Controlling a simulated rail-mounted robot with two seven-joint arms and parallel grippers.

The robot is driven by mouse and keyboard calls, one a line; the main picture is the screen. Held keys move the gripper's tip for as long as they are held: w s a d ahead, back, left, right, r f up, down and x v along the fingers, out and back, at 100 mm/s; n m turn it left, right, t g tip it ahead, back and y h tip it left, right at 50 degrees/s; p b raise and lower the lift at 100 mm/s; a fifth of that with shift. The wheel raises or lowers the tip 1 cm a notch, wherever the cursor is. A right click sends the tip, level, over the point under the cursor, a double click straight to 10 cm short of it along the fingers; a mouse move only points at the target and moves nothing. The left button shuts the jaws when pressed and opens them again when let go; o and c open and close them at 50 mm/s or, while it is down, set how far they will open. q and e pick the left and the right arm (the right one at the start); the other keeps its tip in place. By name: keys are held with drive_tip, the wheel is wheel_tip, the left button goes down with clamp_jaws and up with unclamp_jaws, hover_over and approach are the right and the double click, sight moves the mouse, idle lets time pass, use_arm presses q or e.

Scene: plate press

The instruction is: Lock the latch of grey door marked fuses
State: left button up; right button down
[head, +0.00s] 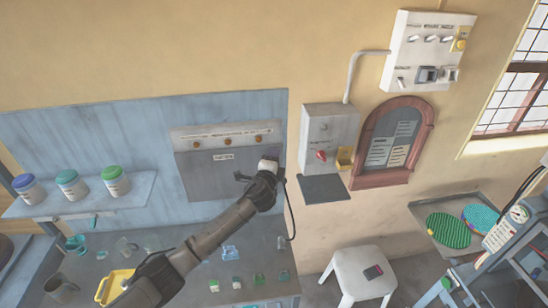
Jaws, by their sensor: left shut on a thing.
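A grey door (215,172) with a small label, too small to read for certain, is on the blue wall board, below a strip with several round brown knobs. It looks closed. My left gripper (268,168) is at the door's right edge, shut on a pale block-like piece (269,163) that appears to be the latch. The fingers and wrist hide most of this piece, so its turn cannot be told. My right gripper is not in view.
A grey wall box (325,130) with a red knob (321,155) is just right of the gripper. A dark cable hangs beside my wrist. Lidded jars (115,181) stand on a shelf at left. Small items cover the bench (190,285) below. A white stool (358,270) stands at right.

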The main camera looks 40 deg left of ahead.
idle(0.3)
use_arm(q)
drive_tip(key=o, duration=0.9)
drive_tip(key=b+v, duration=0.2)
drive_tip(key=v, duration=1.1)
drive_tip(key=shift+s+d+r, duration=0.1)
drive_tip(key=shift+s+d, duration=0.05)
drive_tip(key=shift+s, duration=0.2)
